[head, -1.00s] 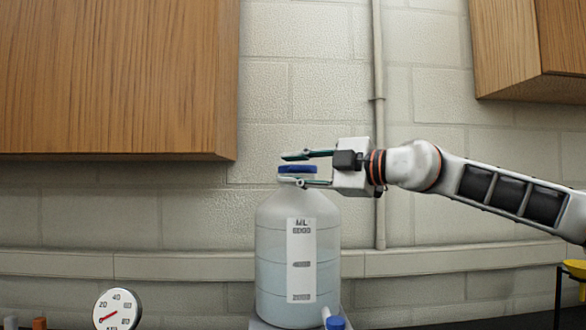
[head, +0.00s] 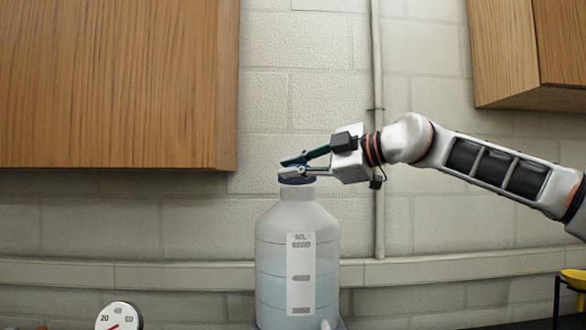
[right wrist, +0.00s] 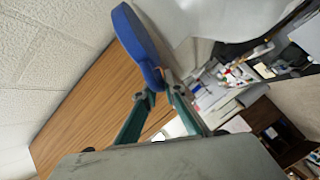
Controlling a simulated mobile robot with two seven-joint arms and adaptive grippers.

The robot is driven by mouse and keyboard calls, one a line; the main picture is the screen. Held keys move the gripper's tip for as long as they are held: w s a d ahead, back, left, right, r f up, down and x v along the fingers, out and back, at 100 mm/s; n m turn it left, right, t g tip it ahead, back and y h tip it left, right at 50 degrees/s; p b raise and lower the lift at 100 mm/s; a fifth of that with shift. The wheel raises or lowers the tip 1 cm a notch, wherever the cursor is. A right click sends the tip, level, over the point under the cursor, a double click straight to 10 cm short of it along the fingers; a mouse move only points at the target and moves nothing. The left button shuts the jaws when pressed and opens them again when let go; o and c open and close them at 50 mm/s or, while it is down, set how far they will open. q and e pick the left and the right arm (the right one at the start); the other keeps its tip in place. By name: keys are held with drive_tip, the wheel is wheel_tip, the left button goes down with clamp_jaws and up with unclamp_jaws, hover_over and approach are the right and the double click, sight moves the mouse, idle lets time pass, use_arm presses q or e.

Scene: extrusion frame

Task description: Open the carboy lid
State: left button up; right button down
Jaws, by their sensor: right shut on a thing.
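The carboy (head: 272,235) is a translucent white bottle with a volume label, standing upright and holding pale liquid. Its blue lid (head: 298,180) is at the top of the neck, partly hidden by my fingers; I cannot tell whether it is still seated. My right gripper (head: 292,167) reaches in from the right at lid height and is shut on the lid. In the right wrist view the lid (right wrist: 140,45) shows as a blue disc seen nearly edge-on, its near edge at my fingertips (right wrist: 157,92). My left gripper is not in view.
Wooden cabinets hang at the upper left (head: 120,80) and upper right (head: 510,60). A vertical pipe (head: 378,80) runs down the wall behind my right arm. A round gauge (head: 118,317) is at the lower left, and a yellow funnel (head: 574,280) at the lower right.

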drive_tip(key=shift+w+r+p, duration=0.3)
drive_tip(key=shift+w+r, duration=0.2)
drive_tip(key=shift+r, duration=0.4)
drive_tip(key=shift+w+r+p, duration=0.3)
drive_tip(key=shift+w+r, duration=0.15)
drive_tip(key=shift+r, duration=0.4)
drive_tip(key=shift+d, duration=0.1)
drive_tip(key=c, duration=2.1)
unclamp_jaws()
drive_tip(key=shift+f, duration=0.1)
drive_tip(key=v, duration=1.2)
